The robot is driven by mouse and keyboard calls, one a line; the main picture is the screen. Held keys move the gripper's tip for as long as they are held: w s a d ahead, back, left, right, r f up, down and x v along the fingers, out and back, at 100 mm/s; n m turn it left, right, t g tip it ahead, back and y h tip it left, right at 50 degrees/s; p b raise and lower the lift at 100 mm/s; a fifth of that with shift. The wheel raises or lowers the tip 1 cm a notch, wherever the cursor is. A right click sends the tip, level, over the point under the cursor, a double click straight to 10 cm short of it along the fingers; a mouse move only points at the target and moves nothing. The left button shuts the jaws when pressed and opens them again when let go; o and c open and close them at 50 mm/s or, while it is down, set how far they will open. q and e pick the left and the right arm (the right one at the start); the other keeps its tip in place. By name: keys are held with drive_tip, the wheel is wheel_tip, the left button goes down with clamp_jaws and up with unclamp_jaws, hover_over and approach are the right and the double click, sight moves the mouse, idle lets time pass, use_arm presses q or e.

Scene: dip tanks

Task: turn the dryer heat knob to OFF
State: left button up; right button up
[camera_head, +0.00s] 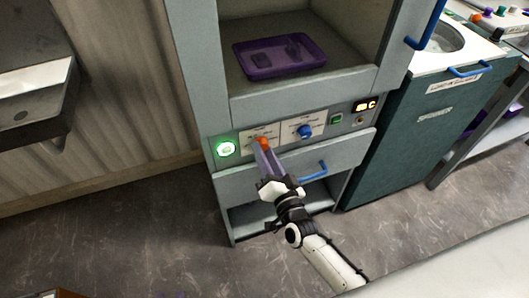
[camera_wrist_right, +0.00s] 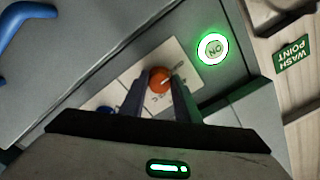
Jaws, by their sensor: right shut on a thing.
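The orange knob (camera_head: 262,139) sits on a white label plate on the dryer's front panel. My right gripper (camera_head: 265,149) reaches up to it from the lower right, with its fingertips at the knob. In the right wrist view the orange knob (camera_wrist_right: 159,79) shows between the tips of the two fingers (camera_wrist_right: 163,88), and the gripper is shut on it. A light pointer line on the knob is visible there. The label's print is too small to read. Only a small purple sliver at the head view's bottom edge may be my left gripper (camera_head: 170,295); its jaws cannot be made out.
A green lit ON button (camera_head: 226,149) is left of the knob. A blue knob (camera_head: 304,131), green button (camera_head: 337,118) and small display (camera_head: 365,105) are to its right. A blue drawer handle (camera_head: 314,172) is below. A purple tray (camera_head: 280,72) lies inside the dryer.

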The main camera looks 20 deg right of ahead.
drive_tip(key=o, duration=1.1)
drive_tip(key=shift+c, duration=0.2)
drive_tip(key=shift+s, duration=0.1)
drive_tip(key=s+p, duration=0.3)
drive_tip(key=s, duration=0.7)
drive_tip(key=shift+d, duration=0.2)
drive_tip(key=shift+f, duration=0.1)
